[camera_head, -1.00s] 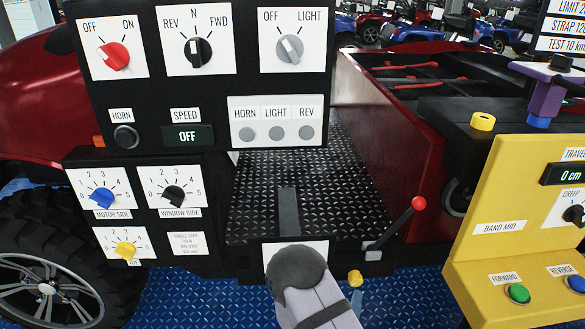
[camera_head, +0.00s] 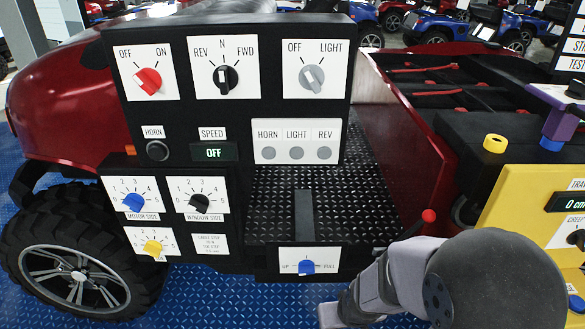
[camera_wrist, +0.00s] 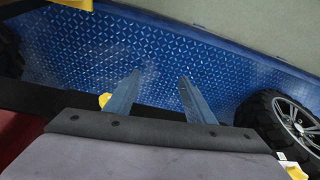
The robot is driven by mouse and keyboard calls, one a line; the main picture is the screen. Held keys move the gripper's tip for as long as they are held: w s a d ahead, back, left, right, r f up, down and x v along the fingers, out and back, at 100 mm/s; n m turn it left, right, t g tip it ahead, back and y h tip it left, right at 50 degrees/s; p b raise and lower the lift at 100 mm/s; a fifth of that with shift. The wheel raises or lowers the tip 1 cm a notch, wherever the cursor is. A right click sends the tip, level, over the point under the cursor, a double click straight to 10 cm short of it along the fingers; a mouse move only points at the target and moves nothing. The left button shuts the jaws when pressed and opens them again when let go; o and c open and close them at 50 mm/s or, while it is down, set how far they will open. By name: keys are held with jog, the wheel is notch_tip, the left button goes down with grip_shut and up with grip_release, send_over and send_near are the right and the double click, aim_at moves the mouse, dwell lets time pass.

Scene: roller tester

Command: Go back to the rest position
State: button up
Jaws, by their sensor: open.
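My gripper (camera_wrist: 160,95) shows in the wrist view with its two grey fingers apart and nothing between them. It points over the blue diamond-plate floor (camera_wrist: 150,45). In the head view my arm is folded at the lower right, and the fingertips are not visible there. It stands clear of the black control panel (camera_head: 229,30), in front of the lower right of the machine.
A small plate with a blue knob (camera_head: 306,267) sits below the black treadplate (camera_head: 350,200). The red-tipped lever (camera_head: 429,215) is just above my arm. A yellow console (camera_head: 510,195) stands at right, a large tyre (camera_head: 60,270) at left.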

jog(key=s+d+r+m+g+p, duration=0.1)
jog(key=s+d+r+g+p, duration=0.1)
jog(key=s+r, duration=0.6)
jog(key=shift+s+d+m+g+h, duration=0.3)
jog(key=shift+s+d+g, duration=0.45)
jog(key=shift+d, duration=0.25)
